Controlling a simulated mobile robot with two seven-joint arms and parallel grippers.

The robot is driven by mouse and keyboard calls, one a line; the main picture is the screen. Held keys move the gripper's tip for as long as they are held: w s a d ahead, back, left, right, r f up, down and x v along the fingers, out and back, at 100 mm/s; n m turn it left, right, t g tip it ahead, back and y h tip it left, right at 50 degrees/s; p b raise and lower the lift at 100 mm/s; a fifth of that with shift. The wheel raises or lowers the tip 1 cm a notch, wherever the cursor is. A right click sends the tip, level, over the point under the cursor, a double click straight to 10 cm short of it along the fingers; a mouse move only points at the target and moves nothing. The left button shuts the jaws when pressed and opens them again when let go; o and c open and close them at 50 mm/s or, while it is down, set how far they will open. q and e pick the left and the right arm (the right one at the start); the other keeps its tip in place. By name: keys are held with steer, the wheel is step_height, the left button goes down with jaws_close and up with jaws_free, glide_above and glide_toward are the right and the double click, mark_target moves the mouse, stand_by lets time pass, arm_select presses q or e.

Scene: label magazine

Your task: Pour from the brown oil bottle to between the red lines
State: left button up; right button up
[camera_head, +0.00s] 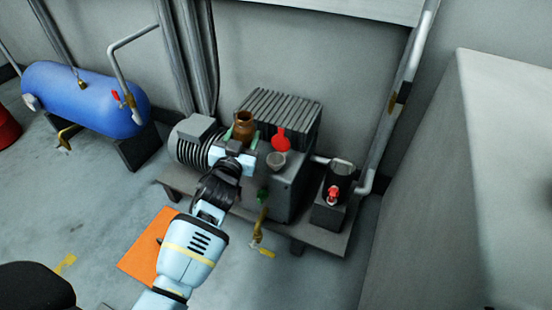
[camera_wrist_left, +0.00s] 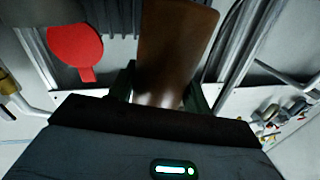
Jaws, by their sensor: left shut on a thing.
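The brown oil bottle (camera_head: 244,130) is held by my left gripper (camera_head: 236,150) above the pump unit, with its mouth up and looking roughly upright. In the left wrist view, the bottle (camera_wrist_left: 175,50) sits between the dark green fingers of the gripper (camera_wrist_left: 160,98). A grey funnel-like filler opening (camera_head: 277,161) is on top of the pump box (camera_head: 290,190), just right of the bottle and apart from it. A red round cap (camera_head: 281,139) stands behind the opening and also shows in the wrist view (camera_wrist_left: 75,45). I cannot make out the red lines. My right gripper is not in view.
The pump's ribbed motor (camera_head: 188,143) lies left of the bottle, and a finned grey block (camera_head: 290,106) stands behind. A dark pot with a red tap (camera_head: 333,194) is at the right. An orange sheet (camera_head: 143,250) lies on the floor. A grey cabinet (camera_head: 470,180) bounds the right side.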

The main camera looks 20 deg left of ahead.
arm_select(q)
steer(key=shift+d+m, duration=0.1)
steer(key=shift+m, duration=0.2)
steer(key=shift+d+f+m+b, duration=0.3)
steer(key=shift+f+m+b, duration=0.15)
steer(key=shift+m+b, duration=0.45)
steer(key=shift+d+r+m, duration=0.2)
steer(key=shift+r+m, duration=0.25)
steer(key=shift+m, duration=0.15)
steer(key=shift+w+d+r+m+p, duration=0.1)
steer(key=shift+d+r+m+p, duration=0.2)
steer(key=shift+m, duration=0.3)
steer(key=shift+d+r+m+p, duration=0.2)
steer(key=shift+r+m+p, duration=0.05)
steer(key=shift+m, duration=0.35)
steer(key=shift+f+m+b, duration=0.5)
steer(key=shift+f+b, duration=0.2)
steer(key=shift+f, duration=0.25)
steer(key=shift+a+f+m, duration=0.1)
steer(key=shift+f+m, duration=0.25)
steer(key=shift+m, duration=0.15)
steer(key=shift+r+t, duration=0.1)
steer(key=shift+t, duration=0.2)
steer(key=shift+a+f+m+b, duration=0.2)
steer(key=shift+m+b, duration=0.15)
steer(key=shift+m, duration=0.35)
steer(key=shift+r, duration=0.1)
